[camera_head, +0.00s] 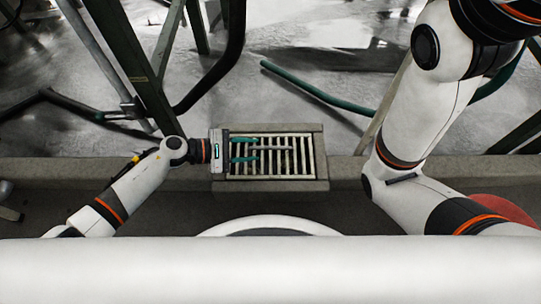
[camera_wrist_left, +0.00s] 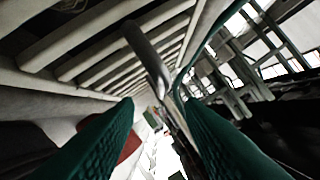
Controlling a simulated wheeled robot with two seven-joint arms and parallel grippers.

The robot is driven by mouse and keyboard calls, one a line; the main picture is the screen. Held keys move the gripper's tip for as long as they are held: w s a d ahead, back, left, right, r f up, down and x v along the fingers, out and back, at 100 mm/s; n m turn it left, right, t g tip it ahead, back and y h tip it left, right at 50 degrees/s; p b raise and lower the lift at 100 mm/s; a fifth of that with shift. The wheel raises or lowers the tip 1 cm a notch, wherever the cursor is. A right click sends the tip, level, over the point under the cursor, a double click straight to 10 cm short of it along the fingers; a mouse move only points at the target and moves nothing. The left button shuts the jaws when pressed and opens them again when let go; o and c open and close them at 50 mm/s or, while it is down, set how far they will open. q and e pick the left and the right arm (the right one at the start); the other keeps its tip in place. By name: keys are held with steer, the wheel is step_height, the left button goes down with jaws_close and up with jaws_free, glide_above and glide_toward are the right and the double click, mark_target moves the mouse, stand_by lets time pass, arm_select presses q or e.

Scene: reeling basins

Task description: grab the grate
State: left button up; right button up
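The grate (camera_head: 303,158) is a pale slatted rectangle set in a stone surround in the middle of the head view. A thin grey bar (camera_head: 270,148) runs across its slats. My left gripper (camera_head: 255,148) is over the left part of the grate, its two green fingers apart and pointing right. In the left wrist view, the slats of the grate (camera_wrist_left: 95,62) fill the upper left. The grey bar (camera_wrist_left: 148,55) shows ahead, between the lines of the open fingers (camera_wrist_left: 156,108). Whether a finger touches it I cannot tell. My right gripper is outside the views.
A stone ledge (camera_head: 345,172) runs across on both sides of the grate. Dark green frame legs (camera_head: 140,70) and a black curved pipe (camera_head: 222,65) stand behind left. A green hose (camera_head: 315,90) lies on the wet floor behind right. A red round thing (camera_head: 503,208) is at the right.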

mark_target(265, 148)
arm_select(q)
steer(key=b+x, duration=0.3)
steer(key=x, duration=0.2)
steer(key=shift+w+f, duration=0.15)
steer(key=shift+f, duration=0.05)
steer(key=shift+r, duration=0.1)
steer(key=shift+c, duration=0.2)
jaws_close()
stand_by(0.9)
steer(key=shift+w+r, duration=0.1)
steer(key=shift+r, duration=0.1)
